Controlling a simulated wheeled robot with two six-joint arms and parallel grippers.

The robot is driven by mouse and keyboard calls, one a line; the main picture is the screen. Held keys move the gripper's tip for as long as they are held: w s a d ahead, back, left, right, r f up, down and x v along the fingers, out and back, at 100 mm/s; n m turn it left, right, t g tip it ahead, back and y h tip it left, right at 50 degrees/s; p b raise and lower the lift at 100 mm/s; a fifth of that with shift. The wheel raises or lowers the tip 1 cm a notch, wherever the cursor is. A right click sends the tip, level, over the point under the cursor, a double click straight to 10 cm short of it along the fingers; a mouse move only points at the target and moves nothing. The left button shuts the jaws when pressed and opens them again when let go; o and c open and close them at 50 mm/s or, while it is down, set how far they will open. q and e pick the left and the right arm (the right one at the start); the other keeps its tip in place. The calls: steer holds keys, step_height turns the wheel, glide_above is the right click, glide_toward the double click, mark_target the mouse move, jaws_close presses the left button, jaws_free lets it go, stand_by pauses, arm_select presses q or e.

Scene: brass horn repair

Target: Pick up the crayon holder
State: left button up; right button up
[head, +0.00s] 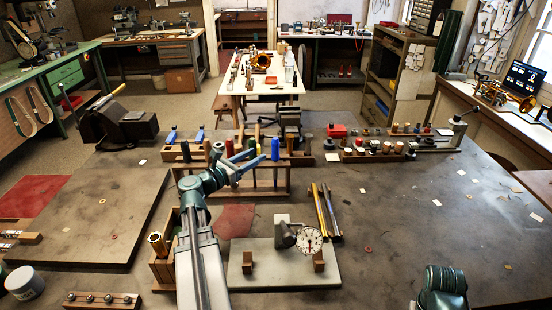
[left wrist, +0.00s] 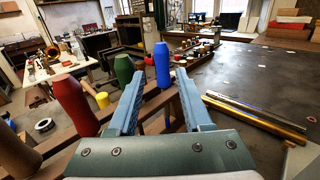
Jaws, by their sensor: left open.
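I cannot pick out the crayon holder for certain. A wooden rack (head: 268,181) holds several upright tools with rounded, coloured handles. Its blue handle (head: 275,149) stands just right of my left gripper (head: 254,159). In the left wrist view the blue handle (left wrist: 162,65) shows in the gap between the fingertips of my left gripper (left wrist: 160,75), seemingly beyond them. A green handle (left wrist: 124,69) stands left of the fingers, with a red handle (left wrist: 72,97) further left. My left gripper is open and holds nothing. My right gripper is out of view.
A dial gauge (head: 310,240) stands on a grey plate (head: 265,272) near the front. Yellow and dark rods (head: 325,212) lie right of the rack. Another rack of small jars (head: 375,154) stands behind. The right side of the bench is mostly clear.

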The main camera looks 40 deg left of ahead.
mark_target(273, 147)
arm_select(q)
steer(key=w, duration=0.4)
steer(key=shift+w+d, duration=0.2)
steer(key=shift+w, duration=0.2)
steer(key=w, duration=0.5)
steer(key=shift+w+d+f, duration=0.1)
steer(key=shift+d, duration=0.25)
steer(key=shift+c, duration=0.3)
jaws_close()
